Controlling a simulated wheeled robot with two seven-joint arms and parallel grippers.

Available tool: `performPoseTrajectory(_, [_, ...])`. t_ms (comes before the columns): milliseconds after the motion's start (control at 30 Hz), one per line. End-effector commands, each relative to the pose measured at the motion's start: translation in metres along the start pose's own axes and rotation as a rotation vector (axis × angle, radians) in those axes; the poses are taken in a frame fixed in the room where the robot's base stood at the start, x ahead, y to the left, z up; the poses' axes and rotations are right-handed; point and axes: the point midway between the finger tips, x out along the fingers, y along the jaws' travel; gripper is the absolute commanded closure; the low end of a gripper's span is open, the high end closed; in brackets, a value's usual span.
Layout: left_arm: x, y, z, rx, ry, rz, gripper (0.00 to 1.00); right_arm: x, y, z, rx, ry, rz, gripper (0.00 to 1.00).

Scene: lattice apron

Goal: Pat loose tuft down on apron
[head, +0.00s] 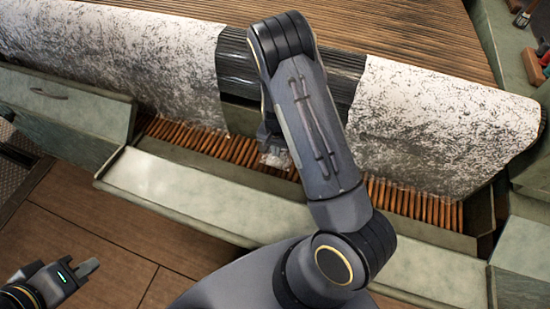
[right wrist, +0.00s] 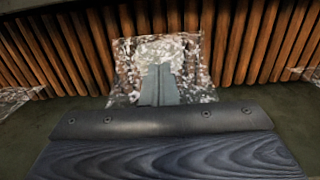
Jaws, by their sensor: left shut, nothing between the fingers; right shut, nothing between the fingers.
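The apron (head: 190,138) is a row of brown wooden slats in a green trough, and its slats (right wrist: 235,45) fill the top of the right wrist view. A loose, pale, wispy tuft (right wrist: 125,85) lies against the slats at the middle. Part of it shows in the head view (head: 282,160) beside my right arm, which hides the rest. My right gripper (right wrist: 160,70) is shut and empty, its fingertips over the middle of the tuft; I cannot tell whether they touch. My left gripper (head: 92,266) is shut and empty at lower left, away from the apron.
A large roller with mottled white fleece (head: 130,55) lies behind the apron, with a dark bare band (head: 340,72) in the middle. A pale green ledge (head: 185,195) runs along the front. More wispy fibre (right wrist: 18,98) lies at left. Tools (head: 535,65) sit at upper right.

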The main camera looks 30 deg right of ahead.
Motion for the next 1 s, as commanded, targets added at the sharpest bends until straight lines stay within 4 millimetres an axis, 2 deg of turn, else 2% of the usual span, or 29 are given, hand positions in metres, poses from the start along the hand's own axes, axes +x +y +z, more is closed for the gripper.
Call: performPoseTrajectory(1000, [-0.053,0.024,-0.027,0.000,0.000,0.000,1.00,-0.079,0.000,0.000,0.001,0.000,0.000,1.00])
